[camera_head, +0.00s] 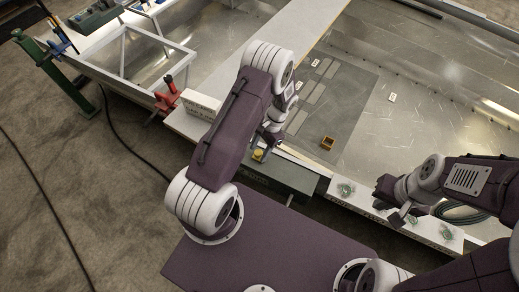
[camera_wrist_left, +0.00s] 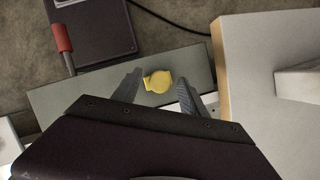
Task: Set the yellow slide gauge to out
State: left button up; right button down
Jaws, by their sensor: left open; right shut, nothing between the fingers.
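The yellow slide gauge (camera_wrist_left: 158,82) shows in the left wrist view as a small rounded yellow piece on a dark grey-green surface (camera_wrist_left: 70,101). In the head view the yellow gauge (camera_head: 258,155) is small and partly hidden by my left arm. My left gripper (camera_wrist_left: 157,88) is open, with one finger on each side of the gauge. I cannot tell whether either finger touches it. In the head view the left gripper is mostly hidden behind its own wrist. My right gripper (camera_head: 385,206) is shut and empty, over the bench edge at the right.
A white block with lettering (camera_head: 200,104) and a red clamp (camera_head: 168,97) stand left of my left arm. A small orange-brown box (camera_head: 327,143) sits on the grey mat (camera_head: 345,110). Green tangled bits (camera_head: 345,189) lie on the front ledge. The metal hull floor beyond is mostly clear.

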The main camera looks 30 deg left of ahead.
pick_arm(q)
grip_shut()
jog(key=shift+w, duration=0.1)
dwell(1.2)
